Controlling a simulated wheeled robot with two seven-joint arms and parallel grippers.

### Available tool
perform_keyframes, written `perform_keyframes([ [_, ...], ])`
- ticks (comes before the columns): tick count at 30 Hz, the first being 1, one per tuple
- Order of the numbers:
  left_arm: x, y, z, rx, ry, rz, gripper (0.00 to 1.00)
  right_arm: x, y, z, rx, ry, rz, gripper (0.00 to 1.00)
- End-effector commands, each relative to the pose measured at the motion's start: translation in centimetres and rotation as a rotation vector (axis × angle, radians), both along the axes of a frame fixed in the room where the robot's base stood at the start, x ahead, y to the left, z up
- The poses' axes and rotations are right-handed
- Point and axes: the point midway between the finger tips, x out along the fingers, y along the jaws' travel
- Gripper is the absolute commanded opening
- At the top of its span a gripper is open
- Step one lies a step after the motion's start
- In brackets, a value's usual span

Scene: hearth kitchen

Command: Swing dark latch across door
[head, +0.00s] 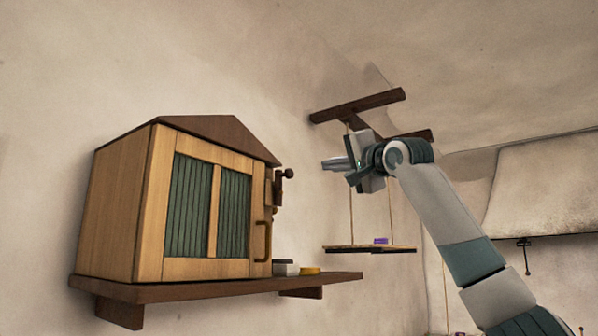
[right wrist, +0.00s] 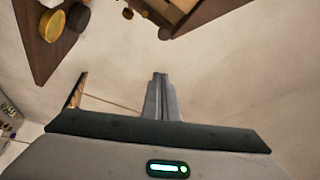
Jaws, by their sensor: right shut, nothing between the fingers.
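The wooden cabinet (head: 120,205) stands on a wall shelf, and its door (head: 216,205) with green slatted panels looks closed. The dark latch (head: 277,190) is at the door's right edge, with a round knob at its top. A curved brass-coloured handle (head: 264,240) sits below the latch. My right gripper (head: 324,164) is shut and empty, apart from the latch, to its right and slightly higher. Its closed fingers (right wrist: 160,92) also show in the right wrist view. My left gripper is not in view.
The dark shelf (head: 215,289) extends right of the cabinet and carries a pale block (head: 287,268) and a yellow round item (head: 309,271). A hanging shelf (head: 345,249) with a purple item (head: 380,241) is below and behind my right gripper. The air between gripper and latch looks clear.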

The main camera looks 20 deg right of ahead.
Motion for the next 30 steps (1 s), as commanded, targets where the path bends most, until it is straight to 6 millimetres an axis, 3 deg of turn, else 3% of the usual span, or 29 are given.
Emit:
perform_keyframes([
  [16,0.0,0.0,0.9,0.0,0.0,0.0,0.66,1.1,0.3,0.3,-0.001,0.001,0.0,0.0],
  [30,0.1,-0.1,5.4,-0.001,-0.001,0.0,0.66,6.5,1.5,1.8,-0.001,0.003,0.001,0.0],
])
